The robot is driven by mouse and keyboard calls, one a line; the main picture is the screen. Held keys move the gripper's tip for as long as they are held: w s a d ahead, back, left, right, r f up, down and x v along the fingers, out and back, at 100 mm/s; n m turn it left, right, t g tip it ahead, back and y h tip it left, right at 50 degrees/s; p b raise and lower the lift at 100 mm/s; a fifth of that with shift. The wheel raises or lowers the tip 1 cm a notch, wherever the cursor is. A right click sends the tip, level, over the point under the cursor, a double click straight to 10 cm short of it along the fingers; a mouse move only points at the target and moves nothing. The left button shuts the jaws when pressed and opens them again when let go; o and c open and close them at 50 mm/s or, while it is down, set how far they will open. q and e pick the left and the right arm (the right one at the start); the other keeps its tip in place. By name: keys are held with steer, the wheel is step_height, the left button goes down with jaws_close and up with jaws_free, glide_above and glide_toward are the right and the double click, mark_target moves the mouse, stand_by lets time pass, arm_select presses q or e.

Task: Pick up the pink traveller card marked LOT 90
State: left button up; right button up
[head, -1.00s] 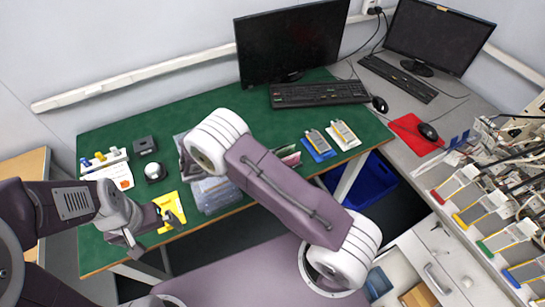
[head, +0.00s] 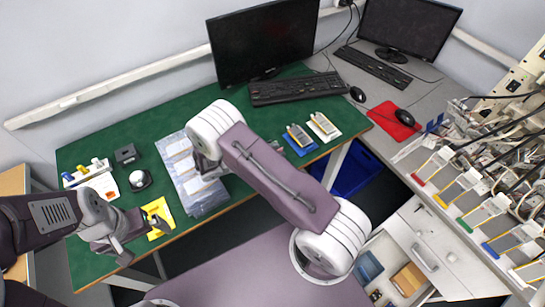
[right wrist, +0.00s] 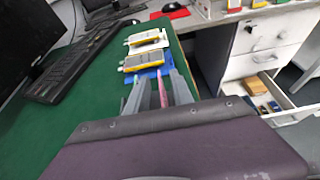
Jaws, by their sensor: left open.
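A pink strip (right wrist: 162,92), seen nearly edge-on, shows between the grey fingers of my right gripper (right wrist: 157,88) in the right wrist view. No lot marking is readable on it, and I cannot tell whether the fingers press on it. In the head view my right arm hides my right gripper's fingers and the place where pink cards showed before. My left gripper (head: 145,228) is open at the front left of the green table, by a yellow tray.
The yellow tray (head: 158,214), a white dome on a dark base (head: 140,180) and a clear case (head: 178,160) are at left on the green table (head: 110,250). Cells lie on blue (head: 300,148) and white (head: 323,127) trays. A keyboard (head: 309,87) is behind. A drawer (head: 390,265) stands open.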

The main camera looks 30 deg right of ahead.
jaws_close()
steer(key=shift+r, duration=0.1)
steer(key=shift+r, duration=0.15)
step_height(320, 180, up, 4)
steer(key=s+d+r, duration=0.6)
steer(key=s, duration=0.3)
steer(key=shift+s+d+r, duration=0.3)
steer(key=shift+d, duration=0.05)
